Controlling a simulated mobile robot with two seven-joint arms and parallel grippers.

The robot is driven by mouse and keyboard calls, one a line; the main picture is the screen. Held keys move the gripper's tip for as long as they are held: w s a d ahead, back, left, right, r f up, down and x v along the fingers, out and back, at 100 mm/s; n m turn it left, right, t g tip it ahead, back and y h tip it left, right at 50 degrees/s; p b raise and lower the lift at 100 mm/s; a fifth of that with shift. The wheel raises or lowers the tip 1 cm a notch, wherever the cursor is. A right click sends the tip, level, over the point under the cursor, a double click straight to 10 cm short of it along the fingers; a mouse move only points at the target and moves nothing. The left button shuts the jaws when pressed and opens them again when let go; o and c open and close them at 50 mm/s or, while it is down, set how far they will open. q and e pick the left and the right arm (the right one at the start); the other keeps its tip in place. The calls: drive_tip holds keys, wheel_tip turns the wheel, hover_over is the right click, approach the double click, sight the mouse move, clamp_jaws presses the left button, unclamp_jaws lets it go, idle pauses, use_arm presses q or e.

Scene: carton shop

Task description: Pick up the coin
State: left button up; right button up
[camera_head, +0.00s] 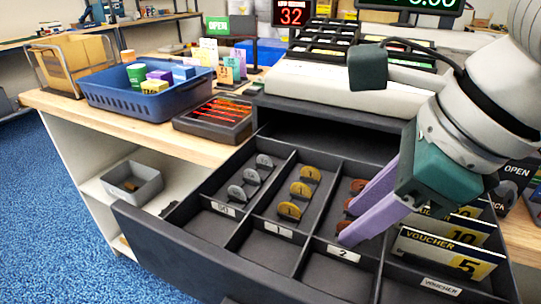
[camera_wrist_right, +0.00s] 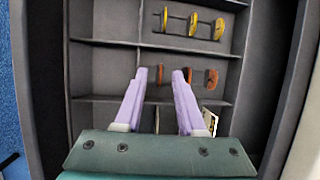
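The open cash drawer (camera_head: 250,262) holds upright coins in compartments: silver coins (camera_head: 250,176) at left, gold coins (camera_head: 300,190) in the middle and copper coins (camera_head: 358,186) to the right. My right gripper (camera_head: 349,222), with purple fingers, reaches down into the copper compartment. In the wrist view its fingers (camera_wrist_right: 160,73) are apart, with one copper coin (camera_wrist_right: 160,75) between the tips. I cannot tell whether they touch it. Another copper coin (camera_wrist_right: 211,77) stands to the right, outside the fingers. The fingers partly hide the copper coins in the head view. My left gripper is not in view.
Upright vouchers (camera_head: 440,255) stand in the drawer right of the gripper. Compartment dividers (camera_wrist_right: 155,46) run around the coins. A blue basket (camera_head: 150,97) and a dark tray with orange-red sticks (camera_head: 214,117) sit on the counter at left. The front compartments are empty.

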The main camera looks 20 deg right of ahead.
drive_tip(key=shift+w+a+f, duration=0.1)
drive_tip(key=shift+w+f, duration=0.15)
drive_tip(key=shift+f, duration=0.25)
clamp_jaws()
